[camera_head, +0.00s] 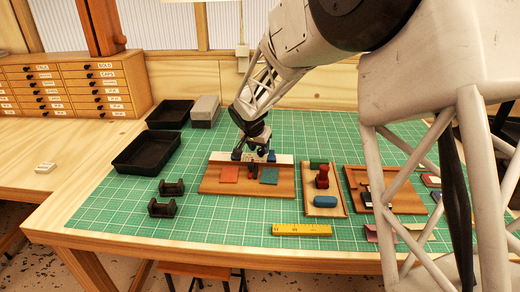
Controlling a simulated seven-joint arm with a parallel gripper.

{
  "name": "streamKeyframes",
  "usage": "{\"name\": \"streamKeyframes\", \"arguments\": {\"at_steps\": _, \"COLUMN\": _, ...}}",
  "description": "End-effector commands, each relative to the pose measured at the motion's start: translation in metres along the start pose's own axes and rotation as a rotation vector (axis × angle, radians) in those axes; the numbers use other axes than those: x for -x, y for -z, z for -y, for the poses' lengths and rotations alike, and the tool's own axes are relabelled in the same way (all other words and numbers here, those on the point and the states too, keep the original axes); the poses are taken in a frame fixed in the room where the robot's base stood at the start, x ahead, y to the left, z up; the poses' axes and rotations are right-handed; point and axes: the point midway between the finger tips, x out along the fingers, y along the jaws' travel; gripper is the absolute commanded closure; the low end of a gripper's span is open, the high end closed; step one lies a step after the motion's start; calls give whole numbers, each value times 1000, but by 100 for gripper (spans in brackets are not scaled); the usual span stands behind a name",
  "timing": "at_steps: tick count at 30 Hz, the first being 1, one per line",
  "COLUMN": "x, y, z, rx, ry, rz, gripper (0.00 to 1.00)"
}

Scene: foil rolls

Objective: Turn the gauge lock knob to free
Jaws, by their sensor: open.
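A wooden board (285,192) with a white strip along its back lies on the green mat, with an orange square (229,174) and a teal square (269,176) on it. Between the squares stands a small dark red and black part (252,172); it may be the gauge lock knob, but it is too small to tell its setting. My gripper (254,156) points down just above and behind this part, over the white strip, with its fingers apart. Contact with the part cannot be made out. Any lock markings are not readable.
Right of the board are a tray (310,205) with a red stamp-like piece and a blue block, and another wooden tray (402,205). Black trays (147,153) and two black cradles (162,209) stand left. A yellow ruler (301,230) lies in front. The mat's front left is clear.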

Motion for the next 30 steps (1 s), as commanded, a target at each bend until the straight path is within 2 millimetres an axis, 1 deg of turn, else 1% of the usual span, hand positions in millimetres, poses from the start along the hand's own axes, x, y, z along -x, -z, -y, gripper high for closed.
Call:
{"name": "streamKeyframes", "arguments": {"at_steps": 1, "x": 7, "y": 0, "z": 0, "rx": 0, "ry": 2, "rz": -2, "gripper": 58}}
{"name": "streamKeyframes", "arguments": {"at_steps": 9, "x": 42, "y": 0, "z": 0, "rx": 0, "ry": 3, "rz": -3, "gripper": 58}}
{"name": "streamKeyframes", "arguments": {"at_steps": 15, "x": 59, "y": 0, "z": 0, "rx": 0, "ry": 2, "rz": -1, "gripper": 58}}
{"name": "streamKeyframes", "arguments": {"at_steps": 19, "x": 63, "y": 0, "z": 0, "rx": 0, "ry": 2, "rz": -1, "gripper": 58}}
{"name": "streamKeyframes", "arguments": {"at_steps": 26, "x": 63, "y": 0, "z": 0, "rx": 0, "ry": 1, "rz": -1, "gripper": 58}}
{"name": "streamKeyframes", "arguments": {"at_steps": 27, "x": 63, "y": 0, "z": 0, "rx": 0, "ry": 1, "rz": -1, "gripper": 57}}
{"name": "streamKeyframes", "arguments": {"at_steps": 30, "x": 63, "y": 0, "z": 0, "rx": 2, "ry": 1, "rz": 1, "gripper": 43}}
